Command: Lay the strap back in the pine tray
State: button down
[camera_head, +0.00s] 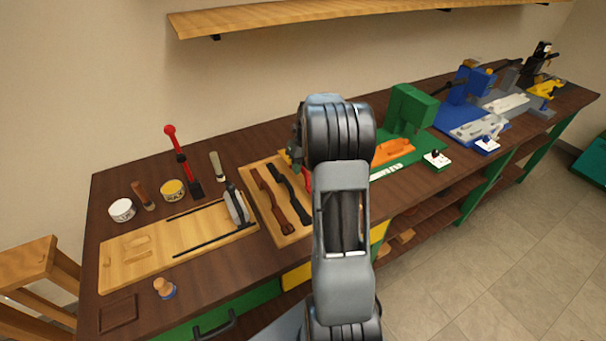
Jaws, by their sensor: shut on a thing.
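The pine tray (254,215) lies on the dark workbench, left of my arm. A red-brown strap (267,193) and a black strap (291,193) lie side by side in it. My arm rises through the middle of the picture and covers the tray's right side. Only a small part of my gripper (298,148) shows at the left edge of the wrist, above the tray's far right. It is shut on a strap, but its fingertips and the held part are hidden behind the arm. Small yellow and red patches show beside the wrist; I cannot tell what they belong to.
A pale board (140,273) with black strips and a grey upright piece lies left of the tray. Tins, a red-handled tool (176,150) and a brush stand behind it. A green press (408,110) and a blue machine (470,84) stand to the right. A shelf (320,14) hangs above.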

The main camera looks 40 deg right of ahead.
jog(key=shift+d+f, duration=0.35)
jog(key=shift+f, duration=0.15)
jog(key=shift+w+d+f, duration=0.1)
jog(key=shift+d+f, duration=0.1)
jog(key=shift+f, duration=1.55)
jog(key=shift+f, duration=0.15)
jog(key=c, duration=1.1)
grip_release()
jog(key=shift+o, duration=0.2)
